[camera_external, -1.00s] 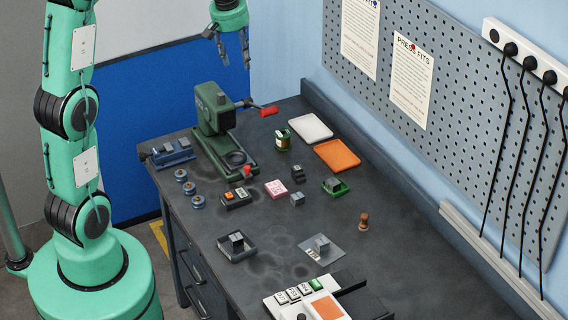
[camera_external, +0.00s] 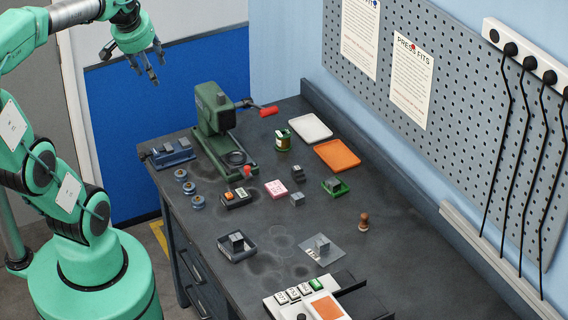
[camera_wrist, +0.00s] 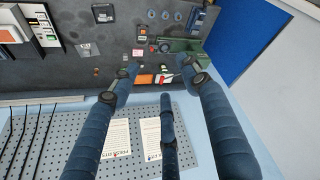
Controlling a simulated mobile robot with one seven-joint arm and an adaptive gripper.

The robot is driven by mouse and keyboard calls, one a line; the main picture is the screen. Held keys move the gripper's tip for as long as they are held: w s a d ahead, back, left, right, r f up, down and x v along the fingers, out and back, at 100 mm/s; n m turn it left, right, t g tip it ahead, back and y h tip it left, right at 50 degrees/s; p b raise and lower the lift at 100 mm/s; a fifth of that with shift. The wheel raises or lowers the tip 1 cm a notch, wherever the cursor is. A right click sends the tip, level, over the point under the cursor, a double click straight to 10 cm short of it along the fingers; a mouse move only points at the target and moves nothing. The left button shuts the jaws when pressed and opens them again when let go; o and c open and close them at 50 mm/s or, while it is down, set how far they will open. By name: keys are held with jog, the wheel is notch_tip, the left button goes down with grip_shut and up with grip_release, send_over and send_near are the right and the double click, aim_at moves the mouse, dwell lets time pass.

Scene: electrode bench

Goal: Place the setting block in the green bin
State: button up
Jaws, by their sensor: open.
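A small green bin (camera_external: 335,187) lies on the bench right of its middle, with a grey block (camera_external: 335,184) in it. Other grey blocks show: one on a black tray (camera_external: 237,240), one on a grey sheet (camera_external: 321,245), a small one (camera_external: 297,199) beside the pink pad, and a dark one (camera_external: 298,173) behind that. I cannot tell which is the setting block. My gripper (camera_external: 149,70) is open and empty, high beyond the bench's left end. In the wrist view my gripper (camera_wrist: 160,78) has its fingers spread with nothing between them.
A green press (camera_external: 213,112) with a red-tipped lever stands at the back left. A white tray (camera_external: 310,128) and an orange tray (camera_external: 338,155) lie behind the green bin. A wooden peg (camera_external: 364,221) stands at right. A control panel (camera_external: 305,302) is in front. The right bench strip is clear.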

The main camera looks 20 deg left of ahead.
jog(key=s+a+f+m, duration=0.1)
jog(key=s+a+f, duration=0.1)
jog(key=s, duration=0.7)
jog(key=shift+a+f+t, duration=0.15)
jog(key=shift+a+t, duration=0.25)
jog(key=shift+a, duration=0.2)
jog(key=shift+f, duration=0.1)
notch_tip(320, 180, down, 16)
jog(key=b, duration=1.5)
jog(key=shift+r+b, duration=0.25)
jog(key=shift+b, duration=0.15)
jog(key=shift+f, duration=0.1)
